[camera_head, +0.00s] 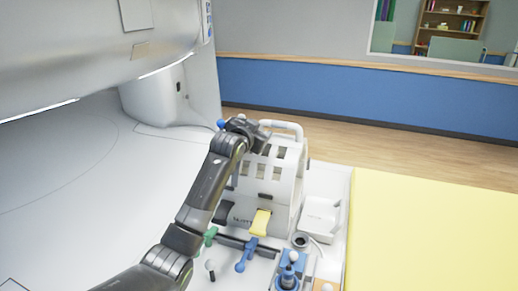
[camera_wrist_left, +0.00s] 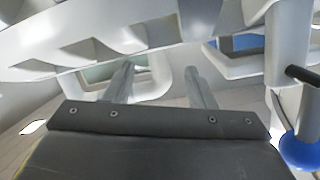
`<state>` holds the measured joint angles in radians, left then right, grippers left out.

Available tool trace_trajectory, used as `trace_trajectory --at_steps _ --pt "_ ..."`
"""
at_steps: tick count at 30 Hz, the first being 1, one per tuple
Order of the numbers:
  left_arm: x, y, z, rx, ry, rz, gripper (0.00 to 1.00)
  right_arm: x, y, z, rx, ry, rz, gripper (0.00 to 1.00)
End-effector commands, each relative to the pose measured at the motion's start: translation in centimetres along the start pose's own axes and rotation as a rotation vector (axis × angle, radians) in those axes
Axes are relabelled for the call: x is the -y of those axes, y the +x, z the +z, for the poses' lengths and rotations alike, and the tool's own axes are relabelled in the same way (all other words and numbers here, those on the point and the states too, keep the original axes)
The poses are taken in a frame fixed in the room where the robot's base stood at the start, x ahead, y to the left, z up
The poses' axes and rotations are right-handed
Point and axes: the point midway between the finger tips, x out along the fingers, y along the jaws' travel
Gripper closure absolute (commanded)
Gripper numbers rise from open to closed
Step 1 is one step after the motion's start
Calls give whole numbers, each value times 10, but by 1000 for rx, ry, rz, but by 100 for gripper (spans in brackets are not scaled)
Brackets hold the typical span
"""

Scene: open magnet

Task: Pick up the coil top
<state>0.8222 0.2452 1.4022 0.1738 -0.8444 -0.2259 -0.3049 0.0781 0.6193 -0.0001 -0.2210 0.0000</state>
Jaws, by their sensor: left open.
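The coil top, a white shell with rectangular windows and a raised handle bar, (camera_head: 291,171) stands upright at the middle of the head view. My left gripper (camera_head: 263,133) is at its upper back left, close against the top edge. The coil top (camera_wrist_left: 110,33) spans the upper part of that view, beyond and above the fingers. Whether the fingers touch it cannot be told. My right gripper is not in view.
A yellow pad (camera_head: 435,235) lies at the right. A white tray (camera_head: 321,215) is right of the coil. A yellow strap (camera_head: 261,222), a blue-handled piece (camera_head: 245,256) and a blue stand (camera_head: 289,272) are in front. The large white scanner (camera_head: 85,45) fills the upper left.

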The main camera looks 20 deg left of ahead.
Motion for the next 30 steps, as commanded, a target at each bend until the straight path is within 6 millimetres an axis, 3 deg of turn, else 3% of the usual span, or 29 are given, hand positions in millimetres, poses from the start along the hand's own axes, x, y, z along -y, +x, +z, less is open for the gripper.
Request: trace_trajectory --at_steps 12,24,30 --pt "0 8 0 -1 0 0 50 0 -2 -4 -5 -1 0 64" --pt "0 8 0 0 0 0 100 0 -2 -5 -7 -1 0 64" --pt "0 8 1 0 1 -1 100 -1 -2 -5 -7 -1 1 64"
